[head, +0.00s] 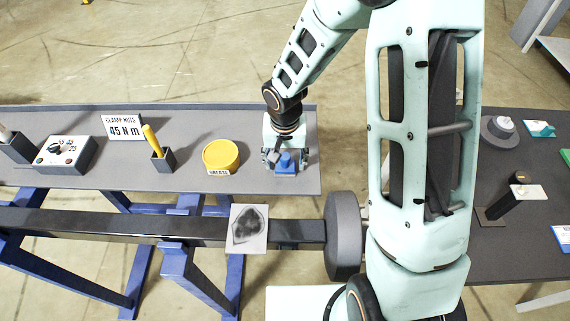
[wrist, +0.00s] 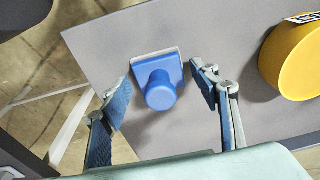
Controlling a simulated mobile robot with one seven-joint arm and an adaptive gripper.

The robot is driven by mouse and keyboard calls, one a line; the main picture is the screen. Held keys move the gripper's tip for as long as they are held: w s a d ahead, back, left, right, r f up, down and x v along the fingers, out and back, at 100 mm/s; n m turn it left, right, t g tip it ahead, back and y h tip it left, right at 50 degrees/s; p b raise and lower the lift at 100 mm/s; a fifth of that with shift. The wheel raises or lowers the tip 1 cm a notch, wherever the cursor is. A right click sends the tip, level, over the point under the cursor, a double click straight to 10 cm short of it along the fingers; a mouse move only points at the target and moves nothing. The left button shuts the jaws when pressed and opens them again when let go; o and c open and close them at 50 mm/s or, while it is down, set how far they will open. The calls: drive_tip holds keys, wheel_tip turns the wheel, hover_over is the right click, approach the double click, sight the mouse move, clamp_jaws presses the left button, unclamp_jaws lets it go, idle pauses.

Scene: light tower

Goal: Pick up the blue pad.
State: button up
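The blue pad (head: 286,163) sits on the grey bench top near its right end in the head view. In the wrist view the blue pad (wrist: 158,84) shows a round knob on a squarish blue base with a pale edge. My gripper (head: 285,158) is over it in the head view. In the wrist view my gripper (wrist: 165,105) is open, with one blue-lined finger on each side of the pad. A gap shows between the pad and each finger there. Whether the fingertips are down at the pad's height is hard to tell.
A yellow round tub (head: 221,155) stands just left of the pad. Further left are a holder with a yellow tool (head: 152,142), a sign (head: 123,127) and a switch box (head: 64,154). The bench's right edge is close. A dark beam (head: 150,223) runs in front.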

drive_tip(key=c, duration=1)
drive_tip(key=shift+r, duration=0.15)
drive_tip(key=shift+r, duration=0.65)
drive_tip(key=s+a+r, duration=0.2)
drive_tip(key=s+r, duration=0.2)
drive_tip(key=s+a+r+b, duration=0.1)
drive_tip(key=s+a+r, duration=0.1)
drive_tip(key=s+r, duration=0.1)
drive_tip(key=s+a+r+b, duration=0.1)
drive_tip(key=s+a+r, duration=0.1)
drive_tip(key=s+r, duration=0.2)
drive_tip(key=shift+s+a+r, duration=0.35)
drive_tip(key=shift+s+a, duration=0.05)
drive_tip(key=shift+s, duration=0.25)
